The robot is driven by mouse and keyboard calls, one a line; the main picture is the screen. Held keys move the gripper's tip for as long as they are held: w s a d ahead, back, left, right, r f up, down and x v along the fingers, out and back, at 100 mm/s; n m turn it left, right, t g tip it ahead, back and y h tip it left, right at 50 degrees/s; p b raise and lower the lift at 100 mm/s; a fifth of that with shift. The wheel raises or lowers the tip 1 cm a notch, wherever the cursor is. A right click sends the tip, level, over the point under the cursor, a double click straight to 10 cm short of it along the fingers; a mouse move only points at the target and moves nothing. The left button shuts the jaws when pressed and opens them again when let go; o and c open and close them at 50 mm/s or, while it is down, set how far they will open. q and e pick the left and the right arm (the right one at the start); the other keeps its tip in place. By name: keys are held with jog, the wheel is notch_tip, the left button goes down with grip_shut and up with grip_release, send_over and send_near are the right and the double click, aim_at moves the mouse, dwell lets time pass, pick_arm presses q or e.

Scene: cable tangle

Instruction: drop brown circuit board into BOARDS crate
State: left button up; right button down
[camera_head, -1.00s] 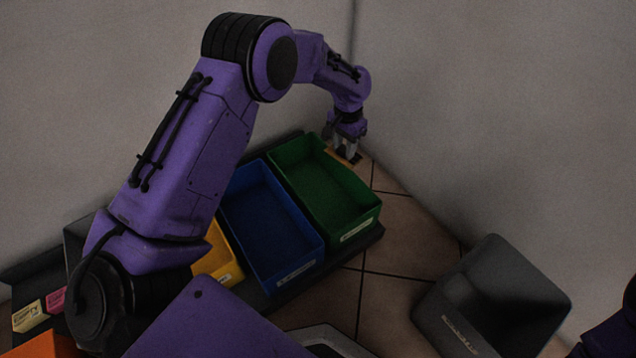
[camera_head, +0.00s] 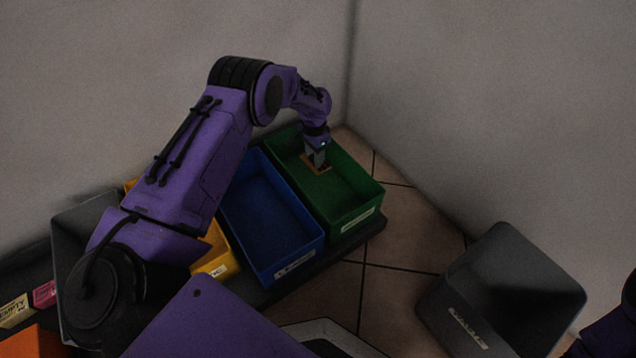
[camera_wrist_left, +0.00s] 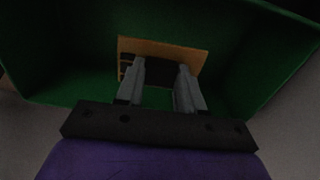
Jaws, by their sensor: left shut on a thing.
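The brown circuit board (camera_head: 318,168) is in my left gripper (camera_head: 317,163), over the inside of the green crate (camera_head: 357,213) at the back right of the row. In the left wrist view the brown board (camera_wrist_left: 190,55) shows a dark block on its face, between and beyond the fingers of my left gripper (camera_wrist_left: 158,88), which is shut on it. The green crate's walls (camera_wrist_left: 60,40) surround the board there. The green crate has a label on its front, too blurred to read. I cannot tell how far the board is above the crate floor. My right gripper is not in view.
A blue crate (camera_head: 310,262) stands left of the green one, and a yellow crate (camera_head: 217,262) stands left of that, partly behind my arm. A dark grey bin (camera_head: 463,322) stands at the right. Bare tiled floor (camera_head: 400,235) lies between. Walls meet behind the green crate.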

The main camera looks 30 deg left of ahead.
pick_arm(q)
jog(key=shift+r, duration=0.1)
jog(key=o, duration=1.1)
notch_tip(320, 180, up, 10)
jog(key=p, duration=0.4)
jog(key=shift+r+p, duration=0.25)
jog(key=shift+p, duration=0.1)
